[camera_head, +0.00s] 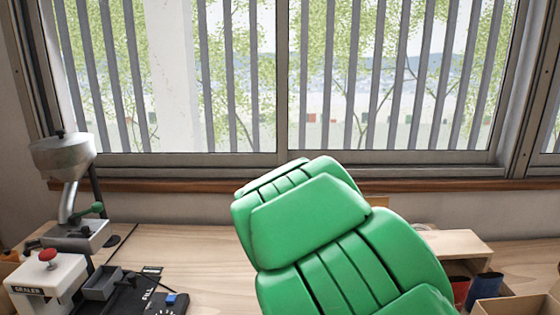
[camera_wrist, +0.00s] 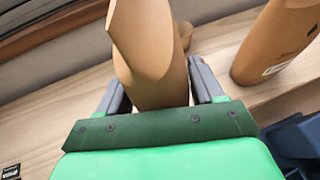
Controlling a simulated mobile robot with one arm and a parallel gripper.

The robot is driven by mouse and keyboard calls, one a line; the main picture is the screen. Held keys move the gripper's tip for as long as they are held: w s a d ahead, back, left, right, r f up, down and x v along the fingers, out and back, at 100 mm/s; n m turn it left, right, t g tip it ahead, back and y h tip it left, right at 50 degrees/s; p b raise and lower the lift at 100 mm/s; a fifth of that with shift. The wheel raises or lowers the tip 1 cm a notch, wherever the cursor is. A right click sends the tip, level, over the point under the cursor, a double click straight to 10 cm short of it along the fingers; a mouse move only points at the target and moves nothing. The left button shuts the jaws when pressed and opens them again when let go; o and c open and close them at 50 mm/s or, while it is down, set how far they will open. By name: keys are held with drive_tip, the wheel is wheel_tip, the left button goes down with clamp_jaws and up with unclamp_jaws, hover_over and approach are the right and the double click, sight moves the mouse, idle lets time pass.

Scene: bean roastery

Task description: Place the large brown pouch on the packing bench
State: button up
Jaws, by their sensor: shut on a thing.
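A brown pouch (camera_wrist: 150,35) stands between the two grey fingers of my gripper (camera_wrist: 158,72) in the wrist view. The fingers are shut on it, one on each side. Its lower part is hidden behind my green gripper body. I cannot tell whether it touches the packing bench (camera_wrist: 70,110). In the head view the bench (camera_head: 205,262) shows as a pale wooden top under the window. My green arm covers its middle there and hides the gripper and the held pouch.
A second brown pouch (camera_wrist: 278,45) with a white label stands to the right in the wrist view. On the bench's left are a sealer (camera_head: 45,285) and a metal hopper device (camera_head: 62,155). At right are a wooden box (camera_head: 455,245), red and blue pouches (camera_head: 483,290) and a carton (camera_head: 515,305).

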drive_tip(key=shift+m+h, duration=0.3)
drive_tip(key=d, duration=0.2)
drive_tip(key=d+r, duration=0.1)
drive_tip(key=d, duration=0.2)
drive_tip(key=shift+w+d+r, duration=0.25)
drive_tip(key=shift+w+d, duration=0.1)
drive_tip(key=shift+w, duration=0.05)
drive_tip(key=shift+r, duration=0.1)
drive_tip(key=shift+r, duration=10.6)
drive_tip(key=d+n+y, duration=0.8)
drive_tip(key=d+y, duration=0.1)
drive_tip(key=d, duration=1.7)
wheel_tip(320, 180, down, 25)
drive_tip(key=shift+r, duration=0.1)
